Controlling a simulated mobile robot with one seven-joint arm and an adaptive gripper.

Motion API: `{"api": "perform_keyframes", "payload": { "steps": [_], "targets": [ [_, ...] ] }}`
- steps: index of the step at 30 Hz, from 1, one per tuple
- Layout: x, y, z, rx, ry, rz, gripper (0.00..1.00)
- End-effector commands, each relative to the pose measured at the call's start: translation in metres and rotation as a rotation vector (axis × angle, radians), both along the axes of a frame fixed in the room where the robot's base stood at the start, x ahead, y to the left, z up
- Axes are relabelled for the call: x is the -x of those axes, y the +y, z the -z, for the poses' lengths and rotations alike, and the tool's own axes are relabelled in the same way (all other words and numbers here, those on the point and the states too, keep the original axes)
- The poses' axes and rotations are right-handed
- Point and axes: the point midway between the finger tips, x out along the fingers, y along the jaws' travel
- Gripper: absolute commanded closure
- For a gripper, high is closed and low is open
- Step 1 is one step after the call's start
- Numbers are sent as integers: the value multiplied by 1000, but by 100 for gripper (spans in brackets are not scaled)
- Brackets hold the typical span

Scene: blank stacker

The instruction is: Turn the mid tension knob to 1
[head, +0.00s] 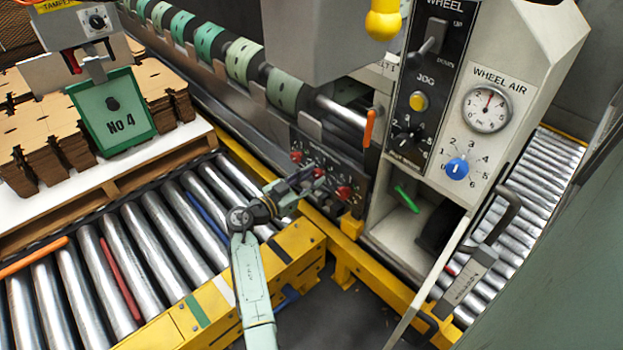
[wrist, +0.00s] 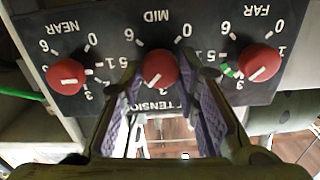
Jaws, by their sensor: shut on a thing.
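The tension panel (wrist: 110,35) shows upside down in the wrist view, with three red knobs in a row. The mid tension knob (wrist: 160,69) is in the middle, under the word MID. Its white line points to the lower left; the number there is hidden by my finger. The scale's 0 is at upper right, 6 at upper left and 1 at right. My gripper (wrist: 160,77) is shut on this knob, one purple-padded finger on each side. In the head view my gripper (head: 312,176) reaches the dark panel (head: 330,160) from the left and partly covers the knob.
The near knob (wrist: 66,76) and far knob (wrist: 259,62) stand close outside my fingers. A green mark (wrist: 229,70) lies beside the far knob. A yellow rail (head: 290,250) and roller conveyor (head: 150,250) run below my arm. A white control box (head: 510,60) stands at right.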

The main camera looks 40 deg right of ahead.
Motion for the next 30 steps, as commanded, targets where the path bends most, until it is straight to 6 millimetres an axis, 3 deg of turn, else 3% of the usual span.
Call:
{"api": "perform_keyframes", "payload": {
  "steps": [8, 30],
  "targets": [
    [0, 0, 2, 14, 170, 0, 98],
    [-1, 0, 0, 68, 870, 0, 98]
  ]
}}
